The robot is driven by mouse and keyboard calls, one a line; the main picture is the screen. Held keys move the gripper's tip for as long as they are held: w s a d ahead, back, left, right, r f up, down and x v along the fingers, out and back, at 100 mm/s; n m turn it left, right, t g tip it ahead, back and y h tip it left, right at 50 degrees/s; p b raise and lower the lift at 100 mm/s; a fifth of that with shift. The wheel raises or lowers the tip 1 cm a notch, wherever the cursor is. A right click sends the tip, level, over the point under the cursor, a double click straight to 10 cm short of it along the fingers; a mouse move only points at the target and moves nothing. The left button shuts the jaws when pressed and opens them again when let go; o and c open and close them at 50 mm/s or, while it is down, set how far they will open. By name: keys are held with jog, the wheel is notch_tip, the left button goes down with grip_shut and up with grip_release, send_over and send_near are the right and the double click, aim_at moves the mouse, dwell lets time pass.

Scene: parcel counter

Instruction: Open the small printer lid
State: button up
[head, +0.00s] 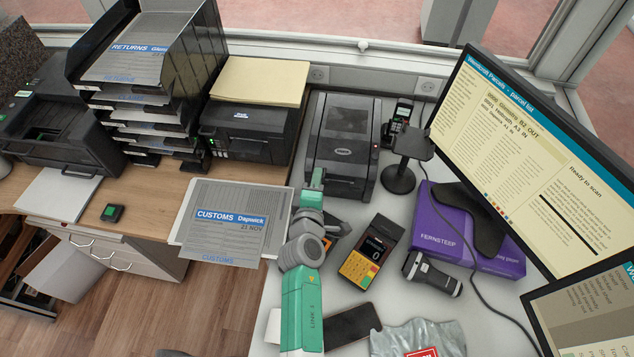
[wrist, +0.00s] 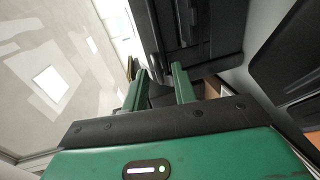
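The small printer (head: 343,140) is a dark grey box standing at the back of the white counter, left of the monitor. Its lid (head: 345,118) looks shut. My gripper (head: 318,176) is at the printer's front left corner in the head view; its fingers are small there and partly hidden by my arm. In the wrist view my gripper (wrist: 160,86) shows two green fingers spread apart, with a gap and nothing clearly held between them. A dark body (wrist: 205,30), probably the printer, is just beyond the fingers; I cannot tell whether they touch it.
A black printer with paper on top (head: 245,132) stands close on the left. A phone (head: 398,120) and a dark stand (head: 400,178) are at its right. A card terminal (head: 372,252), a scanner (head: 432,273) and a purple box (head: 460,235) lie in front. Monitors (head: 530,150) fill the right.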

jog(key=shift+w, duration=0.25)
grip_shut()
